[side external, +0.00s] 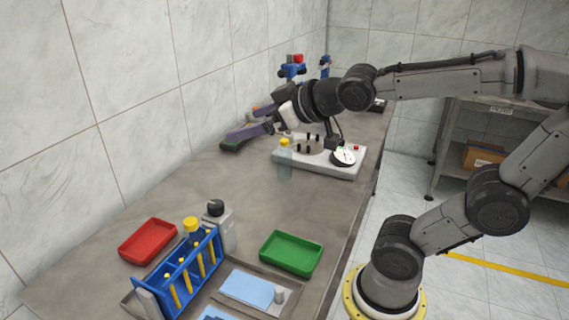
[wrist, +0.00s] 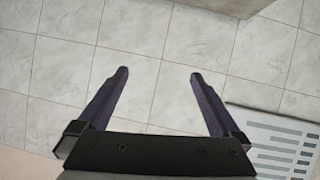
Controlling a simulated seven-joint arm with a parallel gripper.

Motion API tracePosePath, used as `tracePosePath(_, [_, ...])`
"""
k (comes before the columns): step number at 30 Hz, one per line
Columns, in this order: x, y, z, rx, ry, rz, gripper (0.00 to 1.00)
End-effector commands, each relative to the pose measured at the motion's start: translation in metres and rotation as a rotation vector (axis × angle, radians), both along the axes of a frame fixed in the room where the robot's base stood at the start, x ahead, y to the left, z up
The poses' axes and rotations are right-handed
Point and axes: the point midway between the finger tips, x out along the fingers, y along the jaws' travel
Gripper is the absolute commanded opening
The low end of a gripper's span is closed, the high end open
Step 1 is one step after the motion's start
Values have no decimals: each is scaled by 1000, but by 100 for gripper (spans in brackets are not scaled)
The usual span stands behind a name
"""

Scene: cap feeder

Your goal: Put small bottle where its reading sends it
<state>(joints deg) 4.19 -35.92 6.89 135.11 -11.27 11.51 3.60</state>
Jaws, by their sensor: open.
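A small clear greenish bottle with a yellow cap (side external: 285,165) stands upright at the left front of a white device (side external: 318,170) on the bench. Whether it touches the device I cannot tell. The device carries several black posts and a round white dial (side external: 343,155), whose reading is too small to make out. My gripper (side external: 240,124) is open and empty, above and to the left of the bottle, with its fingers pointing toward the wall. In the wrist view its two purple fingers (wrist: 159,75) are spread with only tiles between them. The bottle is not in the wrist view.
A red tray (side external: 148,241), a green tray (side external: 291,254) and a blue rack (side external: 182,274) with yellow-capped tubes stand at the near end. A grey black-capped bottle (side external: 220,228) is beside the rack. The middle of the bench is clear. A printed panel (wrist: 275,145) shows in the wrist view.

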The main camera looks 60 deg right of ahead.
Motion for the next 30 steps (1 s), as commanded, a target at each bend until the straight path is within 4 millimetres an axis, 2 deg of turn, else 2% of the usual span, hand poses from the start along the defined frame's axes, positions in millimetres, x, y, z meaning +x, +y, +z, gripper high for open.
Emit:
tracePosePath(1, [22, -12, 3, -21, -38, -15, 100])
tracePosePath(5, [75, -45, 8, -77, -149, -34, 100])
tracePosePath(8, [110, -80, -3, -107, -210, -45, 100])
tracePosePath(12, [143, -143, -44, -117, -264, -66, 100])
tracePosePath(14, [147, -174, -70, -106, -274, -82, 100])
tracePosePath(17, [141, -224, -121, -72, -276, -123, 100])
tracePosePath(19, [126, -258, -161, -36, -262, -167, 100])
tracePosePath(21, [105, -288, -202, 4, -232, -223, 100])
tracePosePath(24, [69, -318, -255, 61, -167, -313, 100])
tracePosePath(27, [42, -335, -285, 101, -129, -382, 100])
tracePosePath(30, [30, -344, -291, 109, -121, -416, 100])
